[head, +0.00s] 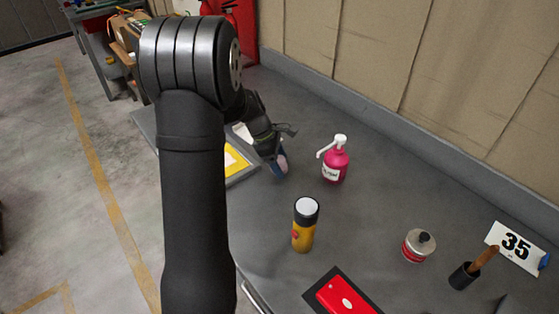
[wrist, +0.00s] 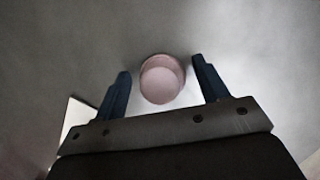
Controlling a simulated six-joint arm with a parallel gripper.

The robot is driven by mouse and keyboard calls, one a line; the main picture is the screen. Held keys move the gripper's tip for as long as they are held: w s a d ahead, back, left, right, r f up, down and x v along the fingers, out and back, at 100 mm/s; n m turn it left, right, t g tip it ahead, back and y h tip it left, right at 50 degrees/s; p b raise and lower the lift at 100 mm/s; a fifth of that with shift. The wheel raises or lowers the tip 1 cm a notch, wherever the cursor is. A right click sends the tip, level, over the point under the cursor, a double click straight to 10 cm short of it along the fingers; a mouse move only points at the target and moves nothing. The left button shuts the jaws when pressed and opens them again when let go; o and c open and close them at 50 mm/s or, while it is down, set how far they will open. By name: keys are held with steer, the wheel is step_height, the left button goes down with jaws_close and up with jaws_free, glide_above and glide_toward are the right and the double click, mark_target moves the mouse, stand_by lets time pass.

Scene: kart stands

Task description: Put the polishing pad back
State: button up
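A round, pale pink thing (wrist: 162,80), which looks like the polishing pad, lies between the two dark blue fingers of my gripper (wrist: 162,75) in the wrist view. A gap shows on each side of it, so my gripper is open and not closed on it. In the head view, my gripper (head: 275,163) is low over the grey bench, left of the pink pump bottle, and a bit of the pink thing (head: 283,165) shows at its fingertips. My arm hides much of that area. I cannot tell whether the pink thing touches the bench.
A pink pump bottle (head: 335,165) stands close right of my gripper. A tray with yellow (head: 241,176) lies left.

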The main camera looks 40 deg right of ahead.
mark_target(283, 158)
steer(key=v, duration=1.2)
steer(key=shift+r, duration=0.2)
steer(key=shift+s+f, duration=0.1)
steer(key=shift+s, duration=0.05)
steer(key=x, duration=1.2)
steer(key=shift+r, duration=1.9)
steer(key=shift+f, duration=0.1)
